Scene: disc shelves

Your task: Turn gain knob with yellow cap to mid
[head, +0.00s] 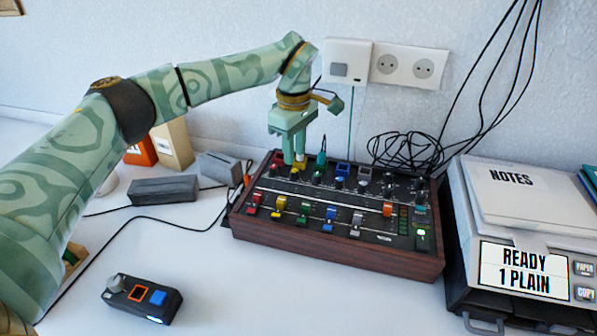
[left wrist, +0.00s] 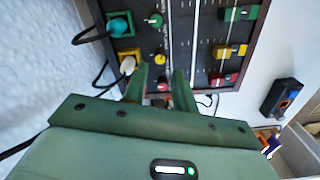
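The mixer (head: 335,254) is a wooden-sided console with coloured knobs, faders and jacks. The gain knob with the yellow cap shows in the left wrist view (left wrist: 160,58), between a green-capped knob (left wrist: 155,20) and a red-capped knob (left wrist: 163,86). My left gripper (head: 294,163) points down over the mixer's back left part. In the left wrist view its two fingers (left wrist: 160,72) are apart, with the yellow cap just beyond the gap between their tips; contact cannot be told. The pointer on the yellow cap is too small to read. My right gripper is not in view.
A white plug (left wrist: 128,65) in the yellow jack stands close beside the fingers. A teal plug (head: 321,159) stands nearby. Tangled black cables (head: 405,150) lie behind the mixer. A printer (head: 510,230) stands at right; a small black box (head: 143,299) lies in front.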

